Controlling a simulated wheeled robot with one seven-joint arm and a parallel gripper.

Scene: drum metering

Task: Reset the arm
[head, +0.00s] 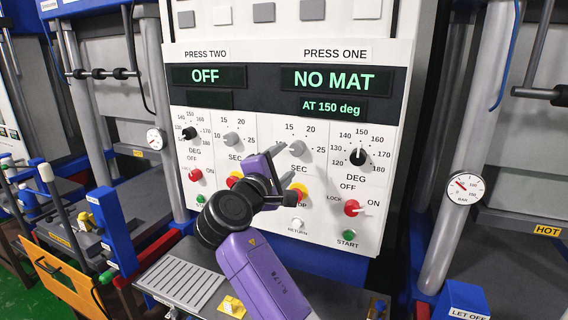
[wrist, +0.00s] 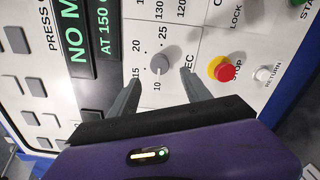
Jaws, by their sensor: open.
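My purple arm reaches up from the lower middle of the head view, bent at a dark round joint. Nothing is held. Whether the fingers touch the panel or knob cannot be told. In the head view the arm partly hides the red and yellow stop buttons.
The panel displays (head: 330,80) read OFF and NO MAT, AT 150 deg. A black temperature knob (head: 358,157), a red lock switch (head: 352,208) and a green start button (head: 349,236) are right of my gripper. Presses with gauges (head: 466,188) stand on both sides. A grey ledge is below.

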